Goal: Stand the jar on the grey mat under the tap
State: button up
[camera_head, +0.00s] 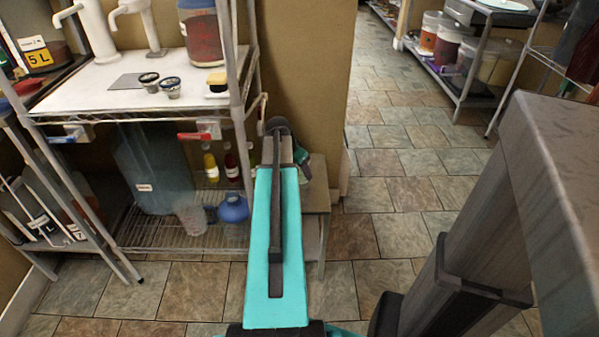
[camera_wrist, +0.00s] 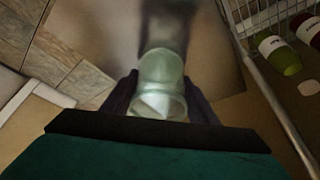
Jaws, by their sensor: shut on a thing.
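My gripper (camera_wrist: 160,103) is shut on a clear, pale greenish glass jar (camera_wrist: 162,70) in the wrist view, with a dark finger on each side. The grey mat (camera_head: 127,81) lies flat and bare on the white counter at upper left. A white tap (camera_head: 152,30) stands behind it with its spout bent left. My gripper is to the right of the counter, beyond the rack's front post.
A metal rack post (camera_head: 236,75) edges the counter. A wooden stand (camera_head: 316,200) is beside my arm. Tiled floor (camera_head: 395,190) is clear at right.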

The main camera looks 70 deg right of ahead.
jog(key=shift+f, duration=0.25)
jog(key=shift+f, duration=0.15)
jog(key=o, duration=1.1)
jog(key=shift+o, duration=0.2)
jog(key=p+v, duration=0.1)
jog(key=v, duration=0.7)
jog(key=shift+d+f, duration=0.1)
